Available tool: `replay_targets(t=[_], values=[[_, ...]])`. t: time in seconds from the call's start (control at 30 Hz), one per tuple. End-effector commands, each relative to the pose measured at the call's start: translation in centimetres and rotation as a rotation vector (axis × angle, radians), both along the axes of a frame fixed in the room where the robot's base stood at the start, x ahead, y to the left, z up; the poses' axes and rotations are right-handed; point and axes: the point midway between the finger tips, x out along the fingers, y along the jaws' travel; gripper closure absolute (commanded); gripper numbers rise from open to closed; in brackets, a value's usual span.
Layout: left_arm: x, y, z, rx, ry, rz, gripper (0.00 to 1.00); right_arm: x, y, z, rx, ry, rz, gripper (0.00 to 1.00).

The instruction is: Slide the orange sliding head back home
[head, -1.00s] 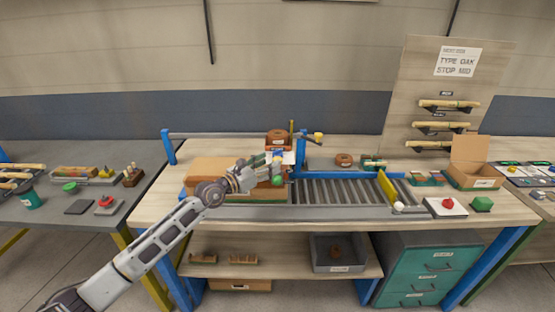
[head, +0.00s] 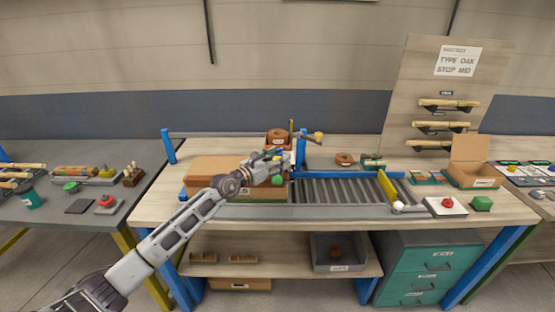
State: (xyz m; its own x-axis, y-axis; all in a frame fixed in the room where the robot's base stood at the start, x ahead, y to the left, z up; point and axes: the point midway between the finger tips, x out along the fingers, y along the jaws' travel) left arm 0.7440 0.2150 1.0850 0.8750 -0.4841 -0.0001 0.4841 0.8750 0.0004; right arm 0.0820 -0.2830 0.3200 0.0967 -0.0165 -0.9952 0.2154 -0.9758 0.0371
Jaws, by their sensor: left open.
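My left gripper (head: 281,158) is open, just below and in front of the round piece, over the right end of a closed cardboard box (head: 212,168). I cannot tell whether its fingers touch the head. My right gripper is not in view.
A blue post (head: 168,147) stands at the rail's left end, another (head: 301,150) right of my gripper. A yellow knob (head: 318,137) sticks out nearby. A roller conveyor (head: 335,192) with a yellow bar (head: 387,187) runs right. A brown roll (head: 344,158) lies behind it.

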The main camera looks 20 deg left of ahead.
Motion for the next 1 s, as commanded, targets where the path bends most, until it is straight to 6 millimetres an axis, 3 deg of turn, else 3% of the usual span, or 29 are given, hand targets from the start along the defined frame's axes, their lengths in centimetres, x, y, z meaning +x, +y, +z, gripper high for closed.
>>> replay_targets(t=[0.13, 0.53, 1.0], values=[[-0.01, 0.0, -0.01, 0.0, 0.0, 0.0, 0.47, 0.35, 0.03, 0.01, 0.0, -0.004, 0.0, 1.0], [-0.01, 0.03, -0.02, 0.0, 0.0, 0.0, 0.98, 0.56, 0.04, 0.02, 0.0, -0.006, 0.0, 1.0], [0.15, 0.42, -0.13, 0.001, 0.0, 0.001, 1.0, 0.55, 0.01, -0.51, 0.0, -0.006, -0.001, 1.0]])
